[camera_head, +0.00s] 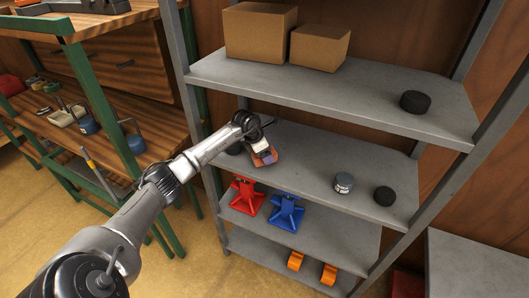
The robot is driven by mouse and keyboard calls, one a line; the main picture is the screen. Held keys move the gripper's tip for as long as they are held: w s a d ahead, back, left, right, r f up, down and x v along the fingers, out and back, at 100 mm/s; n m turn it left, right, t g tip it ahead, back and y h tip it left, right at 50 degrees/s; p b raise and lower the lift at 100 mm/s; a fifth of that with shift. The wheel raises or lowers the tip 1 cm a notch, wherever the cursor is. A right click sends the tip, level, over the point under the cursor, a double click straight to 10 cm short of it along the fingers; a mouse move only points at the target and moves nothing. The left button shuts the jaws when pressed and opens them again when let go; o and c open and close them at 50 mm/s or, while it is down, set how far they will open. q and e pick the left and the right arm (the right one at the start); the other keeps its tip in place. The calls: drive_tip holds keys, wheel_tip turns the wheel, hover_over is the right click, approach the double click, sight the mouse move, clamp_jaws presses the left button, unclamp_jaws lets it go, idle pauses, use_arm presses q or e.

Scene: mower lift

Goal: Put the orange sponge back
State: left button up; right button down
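A small block (265,157), orange with a dark purplish part, is at the fingertips of my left gripper (261,147); it looks like the orange sponge. It is over the left part of the second shelf (310,160) of the grey rack. The gripper points down and appears shut on the block, though the fingers are small and partly hidden. I cannot tell whether the block touches the shelf. My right gripper is not in view.
The second shelf also holds a grey-blue can (343,183), a black puck (384,196) and a dark round thing (234,149) beside my arm. Cardboard boxes (260,33) stand above. Red (246,196) and blue (286,212) stands are below. A wooden workbench (110,105) is left.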

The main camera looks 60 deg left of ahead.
use_arm(q)
drive_tip(key=shift+o, duration=1)
drive_tip(key=v, duration=0.6)
drive_tip(key=shift+r+p, duration=0.1)
drive_tip(key=shift+p, duration=0.2)
drive_tip(key=shift+s+r, duration=0.3)
drive_tip(key=shift+r, duration=0.4)
